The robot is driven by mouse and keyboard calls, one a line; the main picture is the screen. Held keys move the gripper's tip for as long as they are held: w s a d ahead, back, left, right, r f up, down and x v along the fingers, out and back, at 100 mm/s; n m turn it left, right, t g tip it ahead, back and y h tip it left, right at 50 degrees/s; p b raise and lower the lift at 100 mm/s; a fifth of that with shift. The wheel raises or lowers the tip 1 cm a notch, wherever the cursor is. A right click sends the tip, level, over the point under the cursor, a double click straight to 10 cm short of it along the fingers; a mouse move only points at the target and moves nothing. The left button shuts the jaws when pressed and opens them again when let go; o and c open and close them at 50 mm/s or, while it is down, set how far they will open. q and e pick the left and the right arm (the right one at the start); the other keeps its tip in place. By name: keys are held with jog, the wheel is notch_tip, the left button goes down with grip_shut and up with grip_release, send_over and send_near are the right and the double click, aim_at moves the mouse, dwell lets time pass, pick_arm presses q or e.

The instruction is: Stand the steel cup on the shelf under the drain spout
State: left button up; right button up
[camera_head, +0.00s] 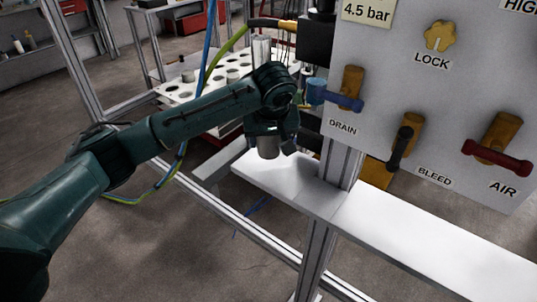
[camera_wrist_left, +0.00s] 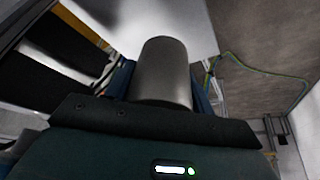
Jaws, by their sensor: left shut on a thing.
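The steel cup (camera_head: 269,147) is a grey cylinder hanging below my left gripper (camera_head: 272,140), which is shut on it. In the left wrist view the cup (camera_wrist_left: 163,72) fills the middle, between the fingers of my left gripper (camera_wrist_left: 163,85). The white shelf (camera_head: 290,180) runs below the panel, and the cup shows in front of its left end; the gap between them is hard to judge. The drain valve (camera_head: 350,90) with a blue handle is on the panel to the right of the gripper. The drain spout is not clearly visible, likely hidden around the gripper. My right gripper is not in view.
A grey panel (camera_head: 465,85) carries a yellow lock knob (camera_head: 440,36), a black bleed handle (camera_head: 401,148) and a red air handle (camera_head: 497,157). An aluminium post (camera_head: 340,165) crosses the shelf. A white rack with holes (camera_head: 190,92) stands behind my arm. Hoses hang nearby.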

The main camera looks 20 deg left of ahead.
aim_at(269, 153)
pick_arm(q)
notch_tip(269, 153, down, 4)
jog(key=shift+r, duration=0.15)
jog(key=shift+f, duration=0.35)
jog(key=shift+f, duration=0.15)
jog(key=o, duration=1)
jog(key=v, duration=1.2)
jog(key=shift+p, duration=0.3)
